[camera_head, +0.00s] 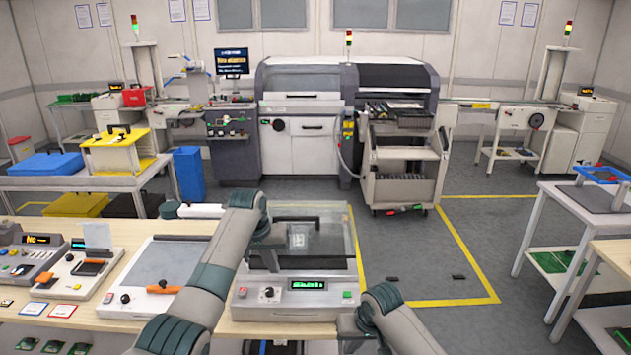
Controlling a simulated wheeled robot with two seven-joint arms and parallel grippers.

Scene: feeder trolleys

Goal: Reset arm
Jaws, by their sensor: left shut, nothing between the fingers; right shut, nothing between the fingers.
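My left arm comes up from the lower left, bends at a grey-green joint, and reaches down to the right. My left gripper (268,262) is small and dark. It looks shut and empty, in front of the clear lid of a bench machine (292,304) with a green display. I cannot tell whether it touches the lid. A bent part of my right arm shows at the bottom, right of that machine; its gripper is not in view.
The wooden bench (120,312) also holds a grey-topped plate (165,262) with an orange-handled tool, and small devices (82,270) at left. A white side table (590,205) stands at right. Open floor (410,255) with yellow lines lies between.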

